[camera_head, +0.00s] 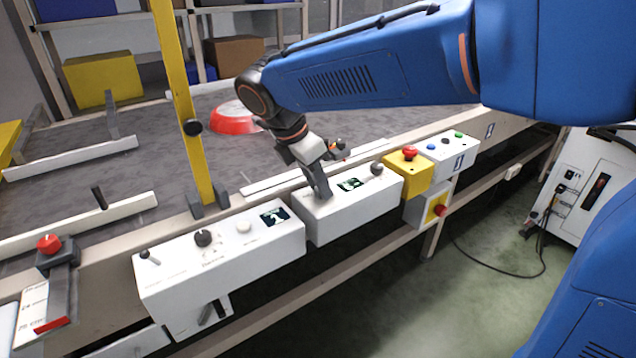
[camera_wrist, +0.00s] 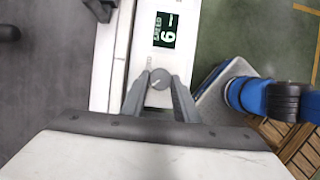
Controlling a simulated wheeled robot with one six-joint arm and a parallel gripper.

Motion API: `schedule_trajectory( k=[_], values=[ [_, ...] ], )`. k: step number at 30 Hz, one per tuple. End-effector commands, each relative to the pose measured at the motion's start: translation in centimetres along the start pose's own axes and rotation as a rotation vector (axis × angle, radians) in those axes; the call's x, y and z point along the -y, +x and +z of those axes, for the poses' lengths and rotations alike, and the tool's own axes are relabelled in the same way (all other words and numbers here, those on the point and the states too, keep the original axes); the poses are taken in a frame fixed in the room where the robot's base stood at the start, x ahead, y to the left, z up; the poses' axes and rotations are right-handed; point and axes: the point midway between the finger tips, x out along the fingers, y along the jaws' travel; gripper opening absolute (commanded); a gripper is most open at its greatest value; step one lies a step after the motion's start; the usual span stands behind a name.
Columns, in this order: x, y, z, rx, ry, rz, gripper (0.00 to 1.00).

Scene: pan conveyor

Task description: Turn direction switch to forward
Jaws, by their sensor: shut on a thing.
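My gripper (camera_head: 322,190) points down at the left end of the right white control box (camera_head: 335,212). In the wrist view the two fingers of my gripper (camera_wrist: 159,84) stand on either side of a round grey knob (camera_wrist: 159,77) with a pale pointer mark, and are shut on it. This knob is hidden behind the fingers in the head view. A dark display (camera_wrist: 166,30) is beyond it. On the left white control box (camera_head: 220,256), a black rotary knob (camera_head: 203,238) has small lettering below it. I cannot read which knob is the direction switch.
A yellow box with a red button (camera_head: 410,153) stands right of the control boxes. A yellow post (camera_head: 180,100) rises behind the left box. A red pan (camera_head: 233,120) lies on the grey conveyor belt (camera_head: 150,170). The floor in front is open, with a cable (camera_head: 500,268).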

Motion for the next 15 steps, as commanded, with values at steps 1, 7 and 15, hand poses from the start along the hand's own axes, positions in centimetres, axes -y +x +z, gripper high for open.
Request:
schedule_trajectory(
  k=[1,7,15],
  values=[
    [-0.02,-0.01,0.0,0.0,0.006,-0.003,0.05],
    [-0.13,0.0,0.01,0.0,0.07,-0.029,0.05],
    [-0.39,0.01,0.09,0.0,0.262,-0.109,0.05]
  ],
)
